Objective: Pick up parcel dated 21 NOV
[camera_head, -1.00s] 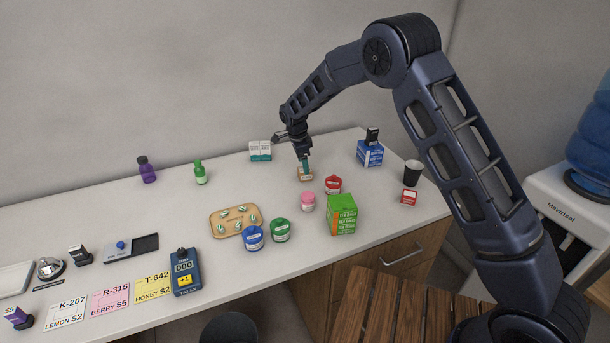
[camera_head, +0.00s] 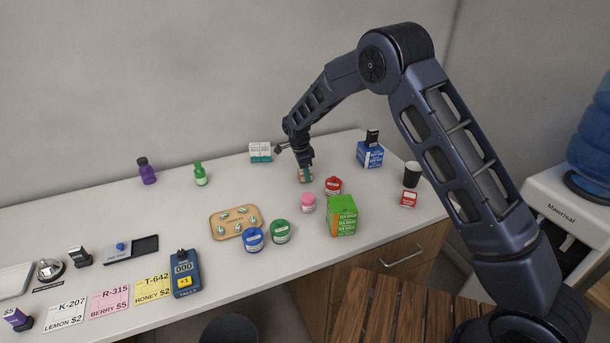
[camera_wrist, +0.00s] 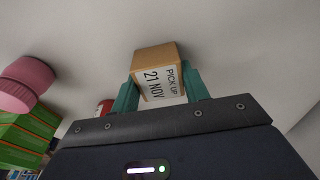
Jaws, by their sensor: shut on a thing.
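The parcel (camera_wrist: 155,56) is a small brown box with a white label reading "PICK UP 21 NOV" in the wrist view. My gripper (camera_wrist: 160,88) is shut on it, with one teal finger on each side. In the head view the parcel (camera_head: 305,178) shows at the back middle of the counter, under my gripper (camera_head: 306,167), which partly hides it. I cannot tell whether the parcel touches the counter.
Near the parcel stand a pink jar (camera_head: 308,203), a red jar (camera_head: 333,186), a green box (camera_head: 342,216) and a white-and-teal box pair (camera_head: 260,152). A blue box (camera_head: 369,155) and a black cup (camera_head: 412,174) stand to the right. The counter's back left is fairly clear.

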